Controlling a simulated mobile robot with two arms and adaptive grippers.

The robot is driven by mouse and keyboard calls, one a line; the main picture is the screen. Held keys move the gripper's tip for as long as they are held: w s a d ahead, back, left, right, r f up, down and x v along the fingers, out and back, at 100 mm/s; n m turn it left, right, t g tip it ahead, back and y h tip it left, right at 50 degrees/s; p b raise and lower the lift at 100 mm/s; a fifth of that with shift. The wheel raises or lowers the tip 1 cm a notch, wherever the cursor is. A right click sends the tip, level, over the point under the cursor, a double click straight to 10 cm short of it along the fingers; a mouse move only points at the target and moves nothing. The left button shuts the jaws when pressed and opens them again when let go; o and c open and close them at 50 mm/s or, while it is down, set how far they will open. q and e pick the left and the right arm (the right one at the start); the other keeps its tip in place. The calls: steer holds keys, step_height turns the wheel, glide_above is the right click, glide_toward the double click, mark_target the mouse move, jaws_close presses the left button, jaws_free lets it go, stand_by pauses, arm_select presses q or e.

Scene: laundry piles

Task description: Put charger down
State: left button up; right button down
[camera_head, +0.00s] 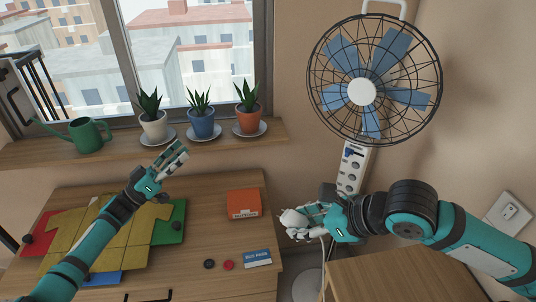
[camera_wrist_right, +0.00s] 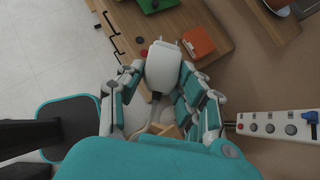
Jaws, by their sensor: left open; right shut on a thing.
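The white charger (camera_head: 292,217) is in my right gripper (camera_head: 305,225), above the right edge of the wooden desk (camera_head: 205,192). In the right wrist view the charger (camera_wrist_right: 163,66) sits between the fingers of my right gripper (camera_wrist_right: 160,85), with a cable running back from it toward the palm. The fingers close on it from both sides. My left gripper (camera_head: 172,160) is open and empty, above the back of the desk near the window sill.
An orange box (camera_head: 244,204), a blue-and-white packet (camera_head: 257,259) and small red and black discs lie on the desk. A yellow shirt (camera_head: 125,230) lies on a coloured board. A fan (camera_head: 362,92), power strip (camera_head: 352,168) and lower wooden cabinet (camera_head: 395,277) are at right.

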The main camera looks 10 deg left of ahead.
arm_select(q)
steer(key=d+r+m+g+h, duration=0.4)
steer(key=d+r+m+g, duration=0.3)
steer(key=d, duration=0.3)
steer(key=m+g+y, duration=1.1)
steer(key=y, duration=0.7)
glide_toward(288, 212)
steer(key=x, duration=0.9)
steer(key=shift+w+f, duration=0.1)
steer(key=shift+w, duration=0.05)
